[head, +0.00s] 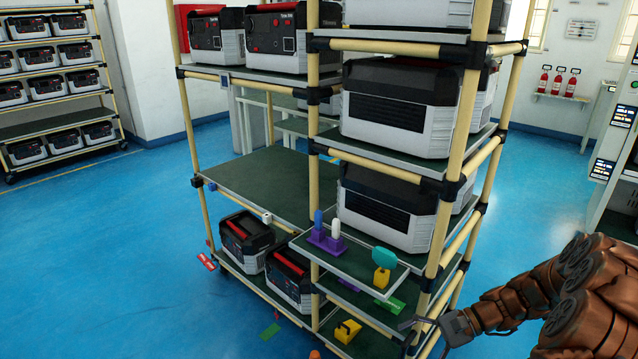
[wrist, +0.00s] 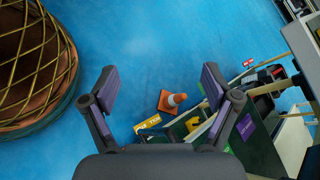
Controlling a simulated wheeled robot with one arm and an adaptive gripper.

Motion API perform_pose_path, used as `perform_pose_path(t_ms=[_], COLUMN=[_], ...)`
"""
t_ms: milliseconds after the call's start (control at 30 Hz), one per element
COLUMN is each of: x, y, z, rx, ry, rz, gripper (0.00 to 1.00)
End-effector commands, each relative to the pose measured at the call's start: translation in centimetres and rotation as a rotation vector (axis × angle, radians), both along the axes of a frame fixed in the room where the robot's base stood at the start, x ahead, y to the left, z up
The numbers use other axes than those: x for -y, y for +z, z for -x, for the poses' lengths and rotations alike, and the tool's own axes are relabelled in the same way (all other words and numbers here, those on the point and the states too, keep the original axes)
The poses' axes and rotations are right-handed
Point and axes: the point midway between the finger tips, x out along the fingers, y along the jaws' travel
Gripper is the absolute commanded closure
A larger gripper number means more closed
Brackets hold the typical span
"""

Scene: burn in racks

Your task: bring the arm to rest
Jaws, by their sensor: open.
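My arm (head: 535,292), copper-brown, reaches in from the right edge of the head view. My gripper (head: 422,332) is at its left end, beside the front right post of the rack, small and partly hard to make out. In the wrist view my gripper (wrist: 158,88) is open, its two dark fingers with purple pads spread wide.
A tan-pole rack (head: 462,110) with grey-and-black units stands close to my gripper. Its small shelf (head: 362,262) holds blue, white and teal-and-yellow items. A yellow item (head: 347,330) sits lower down. Blue floor (head: 545,190) is open to the right.

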Motion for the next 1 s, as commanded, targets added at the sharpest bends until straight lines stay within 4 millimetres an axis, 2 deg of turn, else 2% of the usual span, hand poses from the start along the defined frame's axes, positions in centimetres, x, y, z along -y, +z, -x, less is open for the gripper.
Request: perform_pose_path(t_ms=[33, 300, 700, 1000], x=[-0.9, -4.3, -7.3, -7.8], y=[2.5, 10.2, 19.8, 25.9], z=[0.5, 3.9, 10.4, 15.5], rx=[0.017, 0.091, 0.197, 0.275], ry=[0.039, 0.219, 0.466, 0.626], rz=[0.019, 0.123, 0.298, 0.445], gripper=[0.13, 0.13, 0.13, 0.13])
